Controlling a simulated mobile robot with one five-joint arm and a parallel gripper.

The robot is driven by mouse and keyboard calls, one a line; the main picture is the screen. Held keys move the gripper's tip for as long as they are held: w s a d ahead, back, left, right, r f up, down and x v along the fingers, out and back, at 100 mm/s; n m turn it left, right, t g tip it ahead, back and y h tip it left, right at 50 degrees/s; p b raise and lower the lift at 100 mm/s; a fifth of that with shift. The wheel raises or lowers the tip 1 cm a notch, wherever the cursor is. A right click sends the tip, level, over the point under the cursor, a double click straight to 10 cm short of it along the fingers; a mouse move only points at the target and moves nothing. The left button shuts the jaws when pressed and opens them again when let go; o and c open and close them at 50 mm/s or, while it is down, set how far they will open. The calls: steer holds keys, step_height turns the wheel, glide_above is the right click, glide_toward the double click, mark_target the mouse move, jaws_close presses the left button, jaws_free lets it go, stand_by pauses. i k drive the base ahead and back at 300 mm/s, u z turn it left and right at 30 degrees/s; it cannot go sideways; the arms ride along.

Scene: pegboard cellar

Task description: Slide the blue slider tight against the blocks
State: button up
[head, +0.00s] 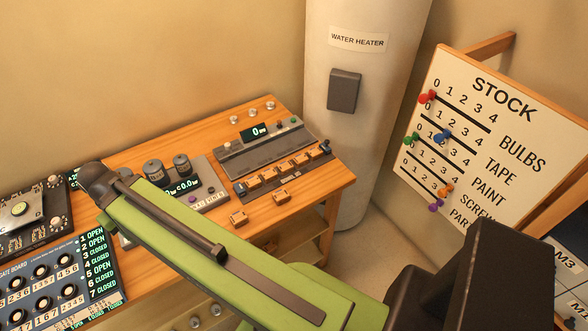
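A grey measuring device (262,142) with a small lit display stands on the wooden bench. In front of it is a dark tray or rail (246,195) with a row of several orange blocks (283,167). A small dark-blue piece, seemingly the blue slider (325,147), is at the right end of the row. It is close to the last block; I cannot tell if they touch. Two loose orange blocks (239,218) (279,197) lie in front of the rail. My gripper is not in view; only my green arm shows, left of and below the rail.
A grey box with two cylinders (156,171) and a gate board (50,285) are on the bench (325,180) to the left. A water heater (352,125) stands behind its right end. A stock board (500,130) with coloured pegs is at right.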

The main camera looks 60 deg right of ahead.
mark_target(326, 149)
steer(key=z, duration=4.9)
steer(key=i, duration=0.1)
steer(key=u, duration=3)
steer(key=k, duration=0.8)
steer(key=u, duration=0.25)
steer(key=i, duration=0.8)
steer(key=z, duration=0.1)
steer(key=k, duration=1.3)
steer(key=z, duration=0.5)
steer(key=i, duration=1.45)
steer(key=u, duration=0.15)
